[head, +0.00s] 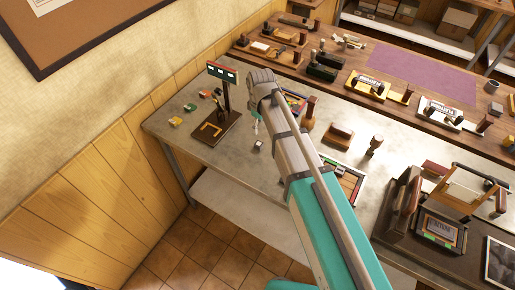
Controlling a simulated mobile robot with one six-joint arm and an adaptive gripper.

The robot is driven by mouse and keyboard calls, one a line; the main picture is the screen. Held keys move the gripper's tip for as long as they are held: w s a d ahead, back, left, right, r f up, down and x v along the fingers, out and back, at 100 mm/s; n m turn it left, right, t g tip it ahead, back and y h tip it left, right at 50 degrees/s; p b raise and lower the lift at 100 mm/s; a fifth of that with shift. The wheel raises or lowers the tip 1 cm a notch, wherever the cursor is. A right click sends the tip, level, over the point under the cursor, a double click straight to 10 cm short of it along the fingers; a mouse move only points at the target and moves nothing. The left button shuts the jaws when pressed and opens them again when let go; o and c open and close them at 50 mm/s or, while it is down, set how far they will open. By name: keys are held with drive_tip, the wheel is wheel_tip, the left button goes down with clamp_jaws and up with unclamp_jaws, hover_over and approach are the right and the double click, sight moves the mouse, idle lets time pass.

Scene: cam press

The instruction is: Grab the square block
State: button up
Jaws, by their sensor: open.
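A small pale block with a dark side (258,145) lies on the grey worktable, just below my gripper in the picture. It looks roughly square but is too small to tell for sure. My gripper (255,129) hangs from the wrist, mostly hidden by the arm, and its fingers are open. It appears above the table and apart from the pale block; the exact height is unclear.
A dark stand with a post and red-green sign (222,73) rises left of my gripper. Wooden-handled stamps (310,112) and a framed tray (347,182) stand to the right. A press-like wooden device (455,205) is at far right. Bare table (229,158) surrounds the pale block.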

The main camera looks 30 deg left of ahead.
drive_tip(key=b, duration=0.5)
hover_over(259, 143)
drive_tip(key=shift+d+f, duration=0.2)
drive_tip(key=shift+f, duration=2.65)
drive_tip(key=shift+f, duration=0.15)
drive_tip(key=f+b, duration=0.5)
drive_tip(key=shift+s+a, duration=0.1)
drive_tip(key=shift+a, duration=0.1)
drive_tip(key=shift+r, duration=0.1)
clamp_jaws()
